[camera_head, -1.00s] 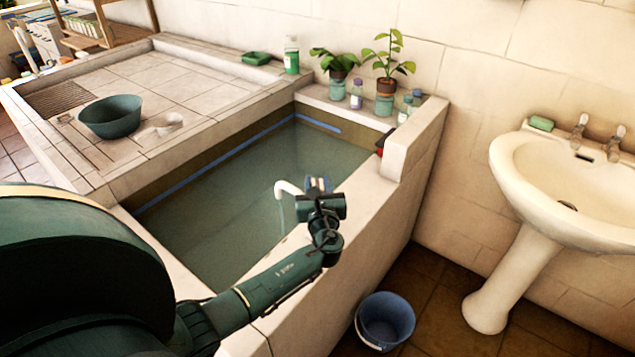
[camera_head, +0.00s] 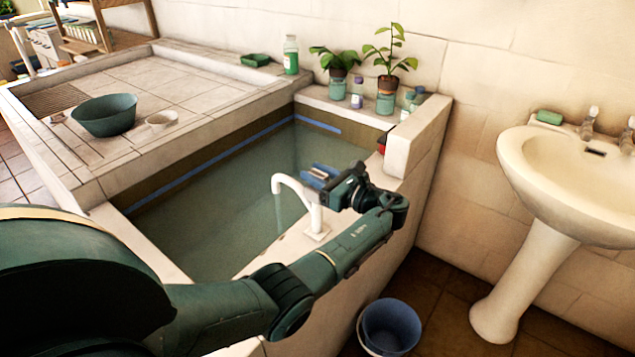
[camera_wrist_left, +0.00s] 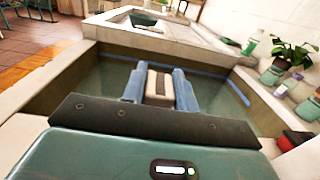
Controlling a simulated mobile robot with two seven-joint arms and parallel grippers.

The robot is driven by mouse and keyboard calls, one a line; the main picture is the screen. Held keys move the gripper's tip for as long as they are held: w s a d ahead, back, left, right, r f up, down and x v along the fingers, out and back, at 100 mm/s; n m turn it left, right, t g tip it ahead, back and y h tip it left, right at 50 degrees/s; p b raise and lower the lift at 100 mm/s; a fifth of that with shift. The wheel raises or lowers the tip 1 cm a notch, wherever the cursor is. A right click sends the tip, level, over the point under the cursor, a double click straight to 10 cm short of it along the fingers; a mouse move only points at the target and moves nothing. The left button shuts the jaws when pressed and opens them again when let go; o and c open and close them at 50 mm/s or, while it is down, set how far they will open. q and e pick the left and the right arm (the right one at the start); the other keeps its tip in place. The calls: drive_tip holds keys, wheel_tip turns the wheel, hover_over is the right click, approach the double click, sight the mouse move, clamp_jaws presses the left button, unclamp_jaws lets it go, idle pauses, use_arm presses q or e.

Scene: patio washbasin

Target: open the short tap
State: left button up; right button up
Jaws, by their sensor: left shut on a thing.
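A white tap (camera_head: 316,218) with a curved spout stands on the near ledge of the water-filled basin (camera_head: 215,215). A thin, faint stream shows below the spout's end. My left gripper (camera_head: 320,174) is at the top of the tap, reaching over from the right. In the left wrist view its blue fingers (camera_wrist_left: 159,88) are shut on a small brown and pale block (camera_wrist_left: 158,84), which appears to be the tap's handle. The gripper hides most of the tap's top in the head view. My right gripper is not in view.
Potted plants (camera_head: 387,80) and bottles stand on the back ledge. A blue bucket (camera_head: 390,325) is on the floor. A white washbasin (camera_head: 560,185) stands at right.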

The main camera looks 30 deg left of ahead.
use_arm(q)
drive_tip(key=shift+n+g, duration=0.3)
drive_tip(key=shift+g, duration=0.2)
drive_tip(key=shift+r, duration=0.1)
drive_tip(key=shift+a, duration=0.1)
drive_tip(key=o, duration=1)
